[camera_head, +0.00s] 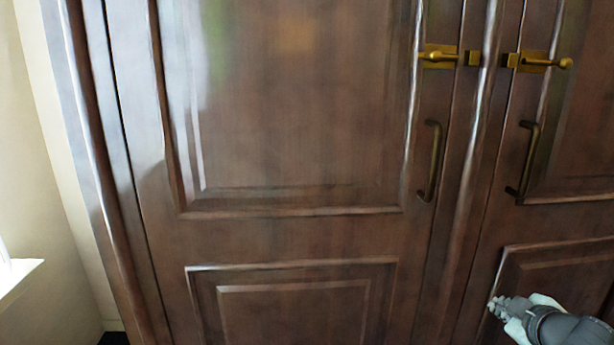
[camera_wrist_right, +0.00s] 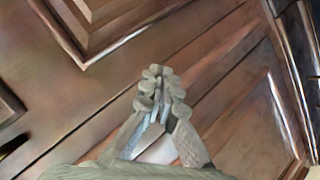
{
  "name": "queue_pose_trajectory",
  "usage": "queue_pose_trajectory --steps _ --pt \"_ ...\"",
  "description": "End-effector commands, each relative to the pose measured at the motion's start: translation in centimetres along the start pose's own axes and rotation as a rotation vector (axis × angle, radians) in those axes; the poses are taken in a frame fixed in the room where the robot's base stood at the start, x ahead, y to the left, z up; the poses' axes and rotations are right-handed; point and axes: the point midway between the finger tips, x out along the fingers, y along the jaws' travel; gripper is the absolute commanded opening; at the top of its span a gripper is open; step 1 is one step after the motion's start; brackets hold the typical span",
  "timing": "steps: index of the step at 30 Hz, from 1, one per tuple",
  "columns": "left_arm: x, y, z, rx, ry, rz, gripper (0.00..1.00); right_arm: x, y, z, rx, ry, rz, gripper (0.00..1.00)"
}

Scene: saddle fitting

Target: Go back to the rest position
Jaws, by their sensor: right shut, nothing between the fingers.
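My right gripper (camera_head: 497,305) is at the lower right of the head view, in front of the lower panel of the right door. In the right wrist view the right gripper (camera_wrist_right: 160,72) has its fingertips together with nothing between them. Brown wooden door panels fill the background behind it. My left gripper is in neither view.
A large brown wooden cabinet (camera_head: 290,235) with two doors fills the head view. Brass latches (camera_head: 438,56) (camera_head: 536,62) and dark bar handles (camera_head: 431,162) (camera_head: 523,158) sit near the middle seam. A pale wall (camera_head: 30,150) and a white ledge (camera_head: 15,277) are at the left.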

Motion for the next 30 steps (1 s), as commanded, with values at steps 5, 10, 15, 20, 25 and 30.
queue_pose_trajectory --steps 5,10,15,20,25,30 --pt "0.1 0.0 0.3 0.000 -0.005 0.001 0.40 1.2 -9.8 6.9 0.165 -0.157 -0.104 0.00" --pt "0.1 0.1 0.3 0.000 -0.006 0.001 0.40 0.2 -19.1 12.7 0.297 -0.317 -0.193 0.00" --pt "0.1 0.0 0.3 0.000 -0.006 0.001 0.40 -2.6 -28.0 17.5 0.410 -0.481 -0.279 0.00" --pt "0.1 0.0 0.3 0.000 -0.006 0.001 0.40 -5.5 -34.0 20.2 0.481 -0.597 -0.336 0.00" --pt "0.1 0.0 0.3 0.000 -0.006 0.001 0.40 -7.1 -36.9 21.3 0.513 -0.656 -0.365 0.00" --pt "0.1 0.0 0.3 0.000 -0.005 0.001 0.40 -7.3 -37.3 21.4 0.516 -0.663 -0.368 0.00"
